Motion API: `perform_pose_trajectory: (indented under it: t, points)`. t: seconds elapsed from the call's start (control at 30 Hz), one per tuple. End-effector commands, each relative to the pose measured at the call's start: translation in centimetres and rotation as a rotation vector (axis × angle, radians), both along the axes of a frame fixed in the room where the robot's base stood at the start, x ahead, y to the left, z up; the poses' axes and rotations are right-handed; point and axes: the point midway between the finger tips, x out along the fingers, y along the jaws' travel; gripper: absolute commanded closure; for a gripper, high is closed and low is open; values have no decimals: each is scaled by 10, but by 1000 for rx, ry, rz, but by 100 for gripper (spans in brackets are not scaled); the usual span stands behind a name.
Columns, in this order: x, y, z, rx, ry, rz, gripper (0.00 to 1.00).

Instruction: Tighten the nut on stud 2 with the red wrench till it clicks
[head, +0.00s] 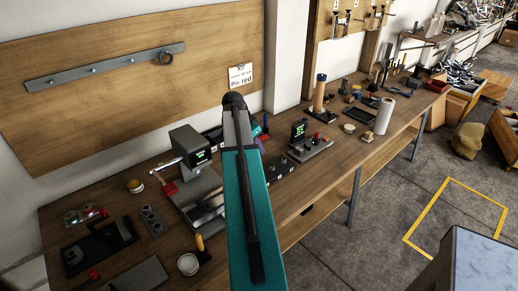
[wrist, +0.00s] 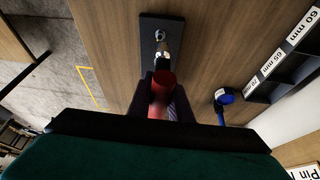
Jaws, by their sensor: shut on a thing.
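In the wrist view, my gripper (wrist: 162,88) is shut on the red wrench (wrist: 160,84), with a dark finger on each side of its red handle. A bright metal part shows beyond the handle, pointing at a dark plate (wrist: 150,26) on the wooden bench. A small shiny fitting, perhaps a stud or nut (wrist: 159,37), is on that plate. I cannot tell whether the metal part touches it, nor which stud is number 2. In the head view, my own teal arm hides the gripper.
A blue-headed tool (wrist: 225,97) lies right of the gripper, beside a dark rack (wrist: 268,88) with millimetre labels. In the head view, the bench (head: 335,155) holds a display unit (head: 190,146), a paper roll (head: 384,115) and several fixtures. A metal rail (head: 105,68) hangs on the wall board.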

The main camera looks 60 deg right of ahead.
Motion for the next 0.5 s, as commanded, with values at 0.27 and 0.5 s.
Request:
perform_pose_trajectory:
  t: [0.27, 0.5]
  points:
    - [18, -8, 0, 5, 1, 269, 100]
    - [23, -21, 5, -4, 1, 478, 100]
